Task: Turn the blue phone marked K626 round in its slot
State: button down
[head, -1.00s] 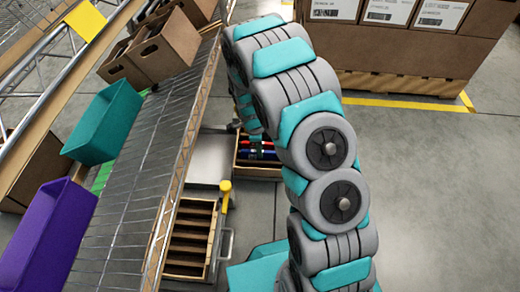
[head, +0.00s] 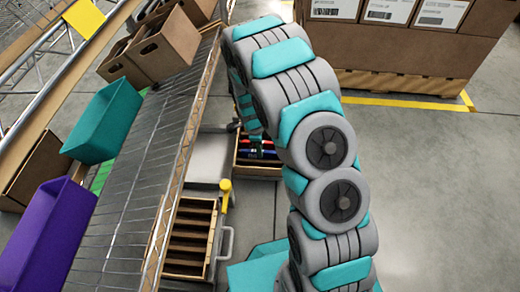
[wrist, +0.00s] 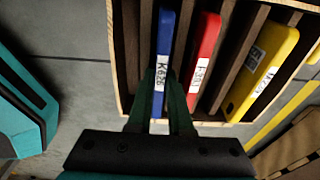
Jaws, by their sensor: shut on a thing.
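The blue phone marked K626 (wrist: 165,40) stands in a slot of a wooden slotted crate (wrist: 118,60) in the wrist view. Its white label faces up near my gripper's end. My gripper (wrist: 162,82) has its dark green fingers on either side of the phone and is shut on it at the labelled end. The phone's lower part is hidden in the slot. In the head view my gripper (head: 255,146) is small over the crate (head: 258,171), partly hidden by my arm.
A red phone (wrist: 205,50) and a yellow phone (wrist: 262,75) stand in slots to the right. An empty slotted crate (head: 190,238) stands nearer, beside the wire shelf (head: 130,190). Teal (head: 105,122) and purple (head: 48,235) bins lie left. Floor on the right is clear.

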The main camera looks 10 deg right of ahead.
jog(key=c, duration=0.8)
grip_release()
jog(key=shift+o, duration=0.2)
jog(key=shift+r, duration=0.1)
jog(key=r, duration=0.5)
jog(key=a+r, duration=0.1)
jog(key=r, duration=0.1)
jog(key=shift+w+r+p, duration=0.15)
jog(key=shift+w+p, duration=0.05)
jog(key=shift+p, duration=0.2)
jog(key=shift+r, duration=0.15)
jog(key=shift+r, duration=0.1)
notch_tip(320, 180, up, 7)
jog(key=p, duration=0.1)
